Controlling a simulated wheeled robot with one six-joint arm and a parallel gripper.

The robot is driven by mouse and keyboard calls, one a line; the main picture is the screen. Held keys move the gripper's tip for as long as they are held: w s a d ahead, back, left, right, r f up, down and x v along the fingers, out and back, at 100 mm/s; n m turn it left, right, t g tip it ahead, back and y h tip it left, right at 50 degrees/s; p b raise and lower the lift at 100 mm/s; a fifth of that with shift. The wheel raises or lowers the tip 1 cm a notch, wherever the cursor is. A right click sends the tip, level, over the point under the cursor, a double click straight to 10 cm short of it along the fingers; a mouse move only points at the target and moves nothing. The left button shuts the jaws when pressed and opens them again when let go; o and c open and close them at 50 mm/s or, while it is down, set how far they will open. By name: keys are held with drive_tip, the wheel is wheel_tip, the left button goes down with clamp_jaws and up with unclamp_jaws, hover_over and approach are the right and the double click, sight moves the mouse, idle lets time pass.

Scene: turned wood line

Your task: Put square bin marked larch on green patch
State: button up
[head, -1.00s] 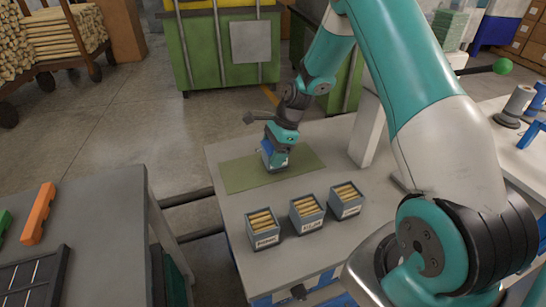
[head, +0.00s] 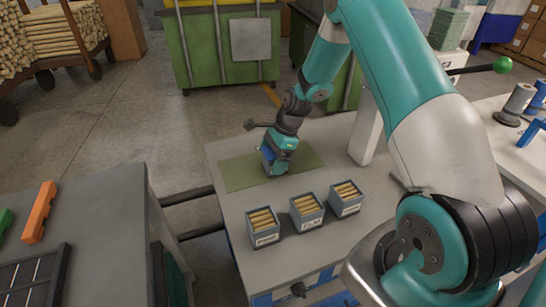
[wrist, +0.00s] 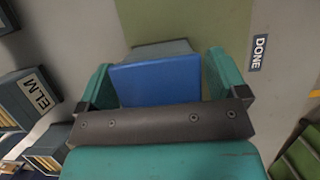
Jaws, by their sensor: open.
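The green patch (head: 239,175) lies flat on the grey table and also shows in the wrist view (wrist: 222,22). My gripper (head: 271,166) is low over the patch. In the wrist view its teal fingers (wrist: 161,84) stand apart, with a blue panel (wrist: 155,80) and a grey box-like bin (wrist: 160,48) between and just beyond them. This bin seems to stand on the patch; its label is hidden, so I cannot read whether it says larch. Three grey square bins of wooden sticks stand in front: left (head: 264,237), middle marked ELM (head: 308,223), right (head: 347,209).
A DONE label (wrist: 259,52) is beside the patch. A white post (head: 367,135) rises behind right of the patch. Another grey table (head: 105,215) with an orange block (head: 39,212) is at left. A green container (head: 222,45) stands behind.

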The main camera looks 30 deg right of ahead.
drive_tip(key=w+b+v, duration=0.1)
drive_tip(key=b+v, duration=0.1)
drive_tip(key=v, duration=1)
drive_tip(key=s+a+r+n, duration=0.4)
drive_tip(key=a+r+n, duration=0.1)
drive_tip(key=a, duration=0.2)
drive_tip(key=s+a+r+n, duration=0.6)
drive_tip(key=s+a+n, duration=0.2)
drive_tip(key=a+n, duration=0.15)
drive_tip(key=s+a+r+n, duration=0.1)
drive_tip(key=s+a+n, duration=0.2)
drive_tip(key=s+n, duration=0.3)
drive_tip(key=s+a+r+n, duration=0.1)
drive_tip(key=s+a+n, duration=0.3)
drive_tip(key=s+n, duration=0.3)
drive_tip(key=s, duration=0.3)
drive_tip(key=shift+g, duration=0.4)
